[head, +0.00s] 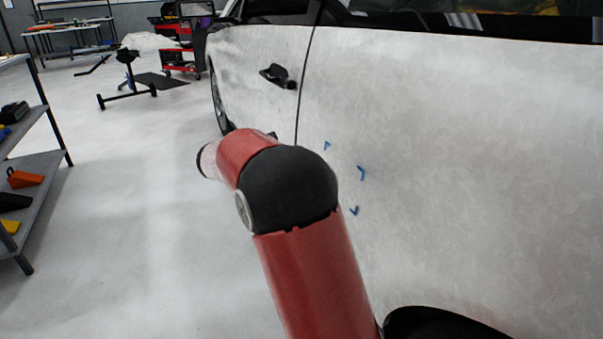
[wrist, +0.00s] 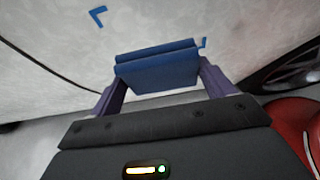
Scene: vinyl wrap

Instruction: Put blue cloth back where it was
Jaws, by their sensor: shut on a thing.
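In the wrist view, my gripper (wrist: 160,70) is shut on a folded blue cloth (wrist: 158,76), held between its two purple fingers. The cloth is close to the white car door panel; I cannot tell whether it touches. Small blue corner marks (wrist: 97,16) are on the panel, one at upper left and one just right of the cloth. In the head view, blue marks (head: 361,172) show on the white car door (head: 450,150). My red and black arm hides my gripper and the cloth there.
A door handle (head: 278,76) is left of the marks. A shelf (head: 35,170) with tools stands at the far left. A red cart (head: 180,50) and a stand (head: 127,80) are farther back. The floor left of the car is mostly clear. A car wheel (wrist: 290,73) shows in the wrist view.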

